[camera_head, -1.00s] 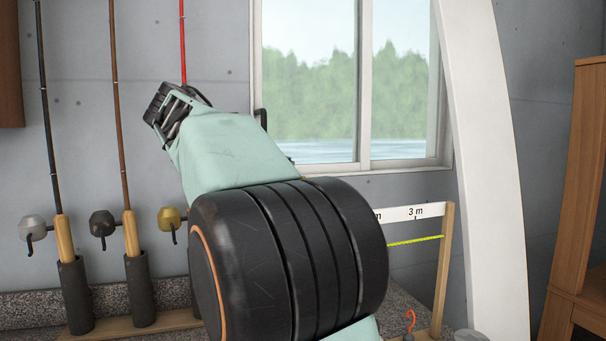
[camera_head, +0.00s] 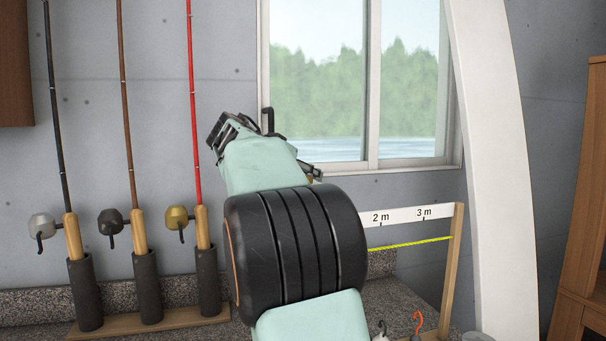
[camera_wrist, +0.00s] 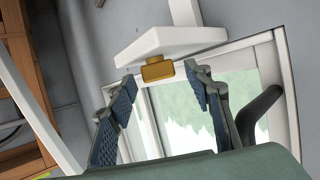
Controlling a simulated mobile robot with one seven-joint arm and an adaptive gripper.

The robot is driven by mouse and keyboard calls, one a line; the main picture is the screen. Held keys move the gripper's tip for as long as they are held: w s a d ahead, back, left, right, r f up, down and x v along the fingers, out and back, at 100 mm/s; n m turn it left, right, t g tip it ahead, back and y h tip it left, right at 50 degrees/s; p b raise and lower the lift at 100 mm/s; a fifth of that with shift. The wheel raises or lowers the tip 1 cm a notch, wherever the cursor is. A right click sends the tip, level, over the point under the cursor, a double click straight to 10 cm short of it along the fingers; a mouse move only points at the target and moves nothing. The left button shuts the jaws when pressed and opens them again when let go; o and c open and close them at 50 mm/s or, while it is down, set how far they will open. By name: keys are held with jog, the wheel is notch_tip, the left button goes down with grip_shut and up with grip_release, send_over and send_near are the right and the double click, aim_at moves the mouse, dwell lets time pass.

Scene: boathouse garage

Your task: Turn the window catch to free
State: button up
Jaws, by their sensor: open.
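A dark L-shaped lever (camera_head: 267,120), which looks like the window catch, sits on the left side of the white window frame (camera_head: 262,70). In the head view my arm covers the lower left corner of the window, just below the lever. In the wrist view, tilted differently, the lever (camera_wrist: 262,112) is at the right, beside the right finger and outside the jaws. My gripper (camera_wrist: 161,80) is open, with no object gripped between its pads. A small brass-coloured block (camera_wrist: 157,68) on a white plate (camera_wrist: 170,44) appears beyond and between the fingertips.
Several fishing rods, one of them red (camera_head: 192,90), stand in dark holders (camera_head: 208,280) at the left. A measuring board (camera_head: 400,215) stands below the window. A white curved post (camera_head: 490,150) and a wooden shelf (camera_head: 580,220) are at the right. An orange hook (camera_head: 418,322) is low.

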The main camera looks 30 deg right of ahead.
jog(key=shift+c, duration=0.2)
jog(key=c, duration=1.1)
